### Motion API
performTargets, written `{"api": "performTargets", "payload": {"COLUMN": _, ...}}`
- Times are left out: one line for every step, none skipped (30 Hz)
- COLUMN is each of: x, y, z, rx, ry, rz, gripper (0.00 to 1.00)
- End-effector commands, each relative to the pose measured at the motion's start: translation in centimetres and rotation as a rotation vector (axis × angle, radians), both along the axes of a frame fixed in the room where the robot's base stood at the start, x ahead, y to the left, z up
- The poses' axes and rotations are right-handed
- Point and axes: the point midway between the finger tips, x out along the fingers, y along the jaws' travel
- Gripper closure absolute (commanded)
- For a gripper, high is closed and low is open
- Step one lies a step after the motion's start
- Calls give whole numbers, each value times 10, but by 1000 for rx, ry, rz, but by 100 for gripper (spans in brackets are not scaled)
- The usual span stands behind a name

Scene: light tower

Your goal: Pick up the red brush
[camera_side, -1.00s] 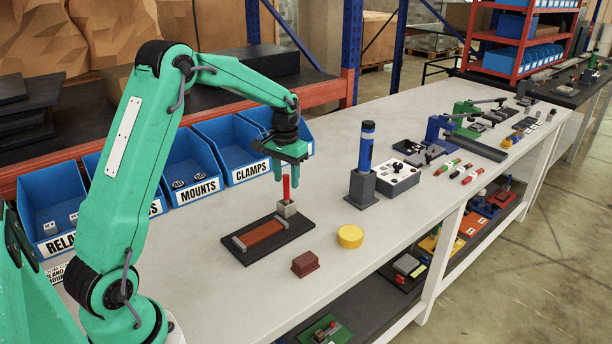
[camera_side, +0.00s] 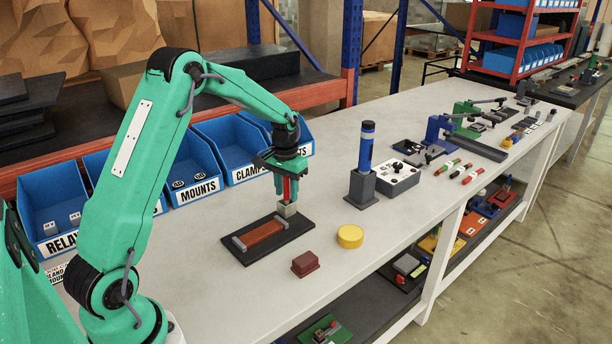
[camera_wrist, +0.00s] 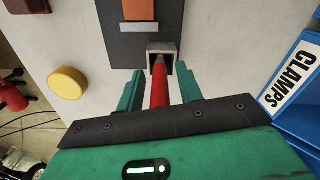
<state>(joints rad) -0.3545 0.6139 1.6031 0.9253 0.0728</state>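The red brush (camera_side: 286,188) stands upright in a small grey holder (camera_side: 288,210) at the back corner of a dark plate. In the wrist view the brush (camera_wrist: 159,88) runs between my two green fingers, with its end at the grey holder (camera_wrist: 163,49). My gripper (camera_wrist: 160,72) is open, one finger on each side of the brush, with a visible gap on both sides. In the side view my gripper (camera_side: 286,197) is lowered around the brush, just above the holder, and partly hides the brush.
The dark plate (camera_side: 240,254) carries a brown-orange block (camera_side: 260,235). A dark red block (camera_side: 305,264) and a yellow disc (camera_side: 350,237) lie in front. A blue cylinder in a grey stand (camera_side: 362,187) is to the right. Labelled blue bins (camera_side: 193,176) line the back.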

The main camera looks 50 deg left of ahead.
Motion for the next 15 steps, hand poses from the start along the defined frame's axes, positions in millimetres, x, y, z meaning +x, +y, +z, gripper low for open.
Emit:
{"api": "performTargets", "payload": {"x": 0, "y": 0, "z": 0, "rx": 0, "ry": 0, "rz": 0, "gripper": 74}}
{"api": "performTargets", "payload": {"x": 0, "y": 0, "z": 0, "rx": 0, "ry": 0, "rz": 0, "gripper": 80}}
{"api": "performTargets", "payload": {"x": 0, "y": 0, "z": 0, "rx": 0, "ry": 0, "rz": 0, "gripper": 88}}
{"api": "performTargets", "payload": {"x": 0, "y": 0, "z": 0, "rx": 0, "ry": 0, "rz": 0, "gripper": 94}}
{"api": "performTargets", "payload": {"x": 0, "y": 0, "z": 0, "rx": 0, "ry": 0, "rz": 0, "gripper": 100}}
{"api": "performTargets", "payload": {"x": 0, "y": 0, "z": 0, "rx": 0, "ry": 0, "rz": 0, "gripper": 100}}
{"api": "performTargets", "payload": {"x": 0, "y": 0, "z": 0, "rx": 0, "ry": 0, "rz": 0, "gripper": 100}}
{"api": "performTargets", "payload": {"x": 0, "y": 0, "z": 0, "rx": 0, "ry": 0, "rz": 0, "gripper": 100}}
{"api": "performTargets", "payload": {"x": 0, "y": 0, "z": 0, "rx": 0, "ry": 0, "rz": 0, "gripper": 100}}
{"api": "performTargets", "payload": {"x": 0, "y": 0, "z": 0, "rx": 0, "ry": 0, "rz": 0, "gripper": 100}}
{"api": "performTargets", "payload": {"x": 0, "y": 0, "z": 0, "rx": 0, "ry": 0, "rz": 0, "gripper": 100}}
{"api": "performTargets", "payload": {"x": 0, "y": 0, "z": 0, "rx": 0, "ry": 0, "rz": 0, "gripper": 100}}
{"api": "performTargets", "payload": {"x": 0, "y": 0, "z": 0, "rx": 0, "ry": 0, "rz": 0, "gripper": 100}}
{"api": "performTargets", "payload": {"x": 0, "y": 0, "z": 0, "rx": 0, "ry": -1, "rz": 0, "gripper": 100}}
{"api": "performTargets", "payload": {"x": 0, "y": 0, "z": 1, "rx": 0, "ry": -1, "rz": 0, "gripper": 100}}
